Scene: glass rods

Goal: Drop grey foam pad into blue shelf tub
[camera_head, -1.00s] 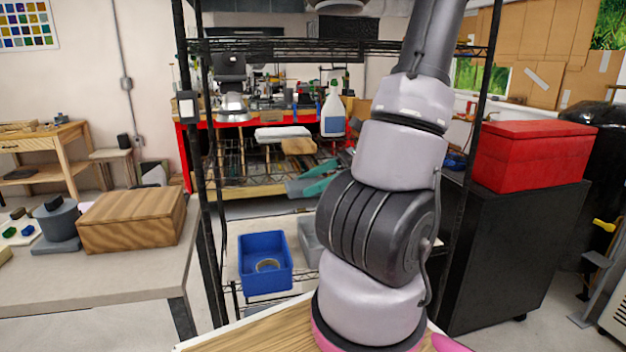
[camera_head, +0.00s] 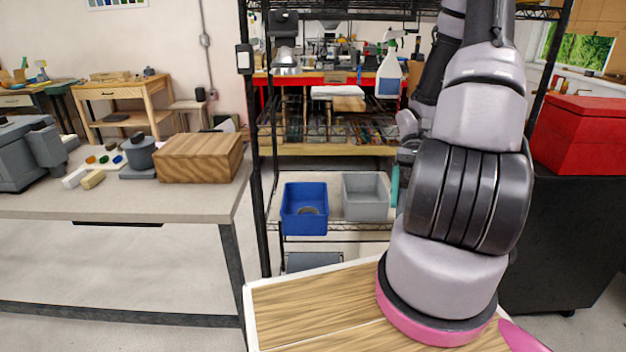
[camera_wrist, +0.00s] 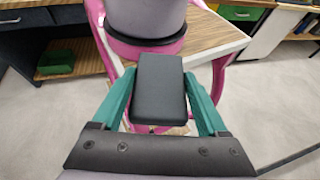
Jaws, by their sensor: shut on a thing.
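The grey foam pad (camera_wrist: 159,88) is a dark block between the green fingers of my gripper (camera_wrist: 161,100) in the wrist view. My gripper is shut on it and holds it in the air, clear of the floor. The blue tub (camera_head: 304,224) stands at the left of a low wire shelf in the head view, with a ring-shaped thing (camera_head: 309,210) inside it. In the head view my arm covers most of the gripper, and the pad is hidden there.
A grey tub (camera_head: 366,212) stands right of the blue one on the same shelf. A black shelf post (camera_head: 257,150) rises left of the tubs. A table (camera_head: 180,205) with a wooden box (camera_head: 200,157) is at left. A red box (camera_head: 580,135) sits on a dark cabinet at right.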

